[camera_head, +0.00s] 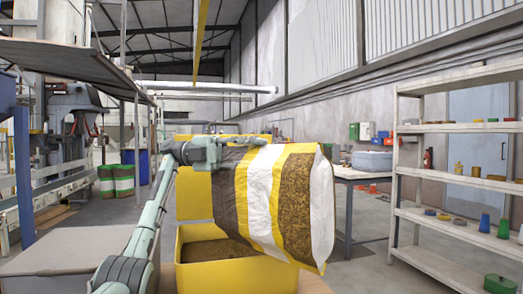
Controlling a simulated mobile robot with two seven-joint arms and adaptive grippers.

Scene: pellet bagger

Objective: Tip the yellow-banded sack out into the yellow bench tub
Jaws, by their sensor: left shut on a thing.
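The yellow-banded sack (262,195) has dark grey, yellow and white bands and a part showing brown pellets. It hangs tilted, lying nearly on its side, above the right part of the yellow bench tub (235,277). My left gripper (236,141) is shut on the sack's upper left edge; its fingertips are partly hidden against the sack. Brown pellets (205,250) lie inside the tub. The sack hides the tub's back right part, and I cannot tell whether its mouth is open. My right gripper is not in view.
A yellow panel (193,192) stands behind the tub. A grey-topped surface (60,262) is at the lower left. A table (349,172) with a grey tub (372,161) stands behind right. White shelves (393,205) with small coloured items are at the right.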

